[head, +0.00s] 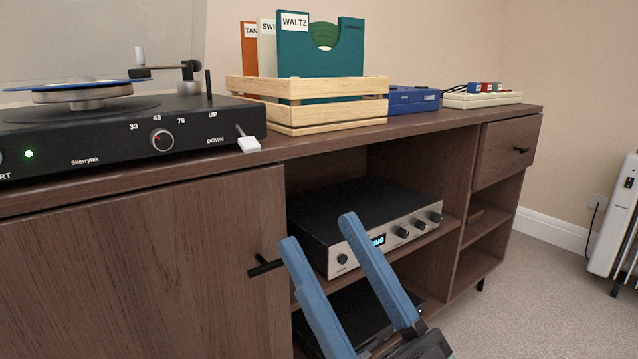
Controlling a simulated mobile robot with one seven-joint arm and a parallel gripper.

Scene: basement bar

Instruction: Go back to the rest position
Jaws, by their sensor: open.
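My gripper (318,232) shows at the bottom middle of the head view, with two blue fingers spread apart and nothing between them. It is in front of the open shelf of a brown wooden cabinet (120,270). Behind the fingertips a silver and black amplifier (372,212) sits on the shelf, and one finger covers part of its lit display. A black door handle (266,266) is just left of the fingers; I cannot tell whether they touch it. The rest of my arm is mostly out of view.
A turntable (120,130), a wooden crate (330,115) of record sleeves, a blue box (412,99) and a pale device (482,98) stand on the cabinet top. A dark device (350,305) lies below the amplifier. A white heater (615,225) stands at right. Carpet (530,300) is clear between.

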